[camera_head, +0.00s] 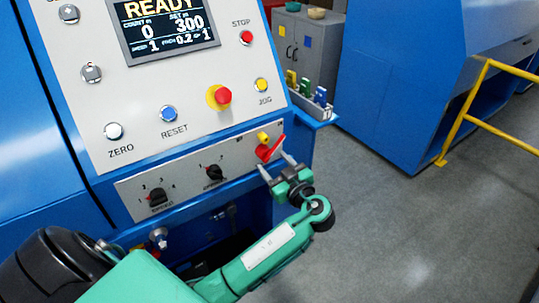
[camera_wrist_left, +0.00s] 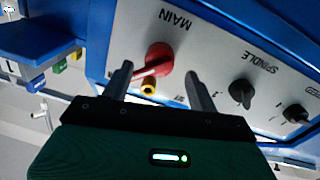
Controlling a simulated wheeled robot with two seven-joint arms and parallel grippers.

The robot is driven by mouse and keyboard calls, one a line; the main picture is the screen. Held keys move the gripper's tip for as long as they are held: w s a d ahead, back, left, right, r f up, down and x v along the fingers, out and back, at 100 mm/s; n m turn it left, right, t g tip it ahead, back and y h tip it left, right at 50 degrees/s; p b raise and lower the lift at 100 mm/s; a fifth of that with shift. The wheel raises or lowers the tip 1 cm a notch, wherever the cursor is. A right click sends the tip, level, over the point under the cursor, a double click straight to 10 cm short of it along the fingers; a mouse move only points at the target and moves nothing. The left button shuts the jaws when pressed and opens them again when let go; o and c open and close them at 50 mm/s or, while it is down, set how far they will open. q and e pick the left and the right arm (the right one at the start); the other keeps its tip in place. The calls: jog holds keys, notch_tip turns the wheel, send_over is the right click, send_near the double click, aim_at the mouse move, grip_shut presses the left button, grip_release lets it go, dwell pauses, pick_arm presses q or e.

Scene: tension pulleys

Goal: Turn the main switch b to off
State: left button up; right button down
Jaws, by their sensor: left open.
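The main switch (camera_head: 269,150) is a red rotary handle at the right end of the lower control strip. In the head view its handle slants from lower left to upper right, with a yellow piece (camera_head: 262,136) just above it. In the left wrist view the red switch (camera_wrist_left: 159,56) sits beside the upside-down word MAIN. My left gripper (camera_head: 276,166) is open and empty, just below and in front of the switch. In the wrist view its two fingers (camera_wrist_left: 159,80) stand on either side of the red handle, apparently without touching it.
Two black knobs (camera_head: 214,172) (camera_head: 158,196) sit left on the same strip. Above are a red emergency button (camera_head: 222,96), other push buttons and a display (camera_head: 163,25) reading READY. A small side shelf (camera_head: 318,112) holds coloured items. Open floor (camera_head: 430,230) lies to the right.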

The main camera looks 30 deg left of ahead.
aim_at(269, 159)
pick_arm(q)
jog(key=shift+x, duration=1.6)
pick_arm(e)
jog(key=shift+s, duration=0.55)
pick_arm(q)
grip_shut()
pick_arm(e)
jog(key=shift+f, duration=0.1)
